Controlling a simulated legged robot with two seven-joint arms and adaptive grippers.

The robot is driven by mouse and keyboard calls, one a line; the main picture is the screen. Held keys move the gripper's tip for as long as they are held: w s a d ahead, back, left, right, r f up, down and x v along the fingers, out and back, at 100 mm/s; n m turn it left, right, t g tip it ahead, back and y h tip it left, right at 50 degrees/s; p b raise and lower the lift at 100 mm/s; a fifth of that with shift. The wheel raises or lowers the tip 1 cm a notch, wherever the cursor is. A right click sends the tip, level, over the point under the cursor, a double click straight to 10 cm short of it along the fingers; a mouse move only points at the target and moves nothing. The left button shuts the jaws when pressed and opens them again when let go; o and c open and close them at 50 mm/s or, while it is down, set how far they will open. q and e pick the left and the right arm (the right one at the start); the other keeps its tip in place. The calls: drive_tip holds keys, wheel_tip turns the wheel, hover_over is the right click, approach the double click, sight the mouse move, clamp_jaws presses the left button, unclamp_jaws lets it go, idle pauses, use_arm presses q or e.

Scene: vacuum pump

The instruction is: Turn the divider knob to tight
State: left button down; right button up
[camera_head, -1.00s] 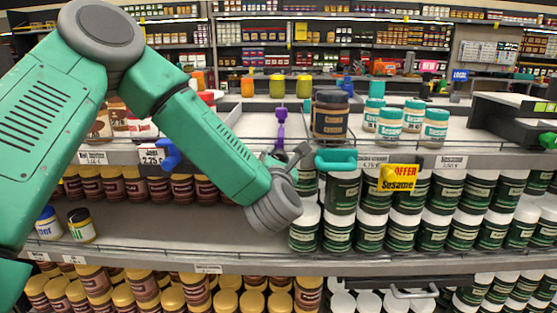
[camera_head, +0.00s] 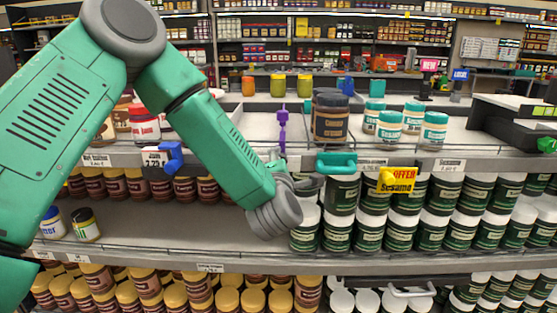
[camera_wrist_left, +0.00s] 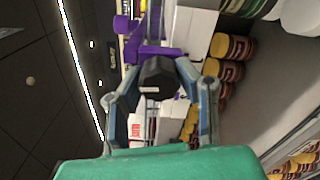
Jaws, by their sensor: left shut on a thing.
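A purple divider (camera_head: 283,130) stands at the front edge of the upper shelf in the head view. It shows in the wrist view too (camera_wrist_left: 148,52), with a dark faceted knob (camera_wrist_left: 158,78) on its near side. My left gripper (camera_wrist_left: 160,88) has its two fingers on either side of this knob, shut on it. In the head view my left gripper (camera_head: 290,180) is just below the divider, seen from behind; the knob is hidden there. No tight mark can be read. My right gripper is not in view.
A blue clip (camera_head: 172,157) and a teal clip (camera_head: 337,163) sit on the shelf edge left and right of the gripper. A yellow offer sign (camera_head: 396,180) hangs further right. Dark green jars (camera_head: 336,233) stand close to my wrist. A brown jar (camera_head: 331,118) stands above.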

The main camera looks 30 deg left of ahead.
use_arm(q)
drive_tip(key=shift+d+f+m, duration=0.15)
drive_tip(key=shift+f+m, duration=0.1)
drive_tip(key=shift+m, duration=0.15)
drive_tip(key=c, duration=1.2)
unclamp_jaws()
drive_tip(key=shift+s, duration=0.1)
drive_tip(key=shift+r, duration=0.15)
drive_tip(key=v, duration=1.2)
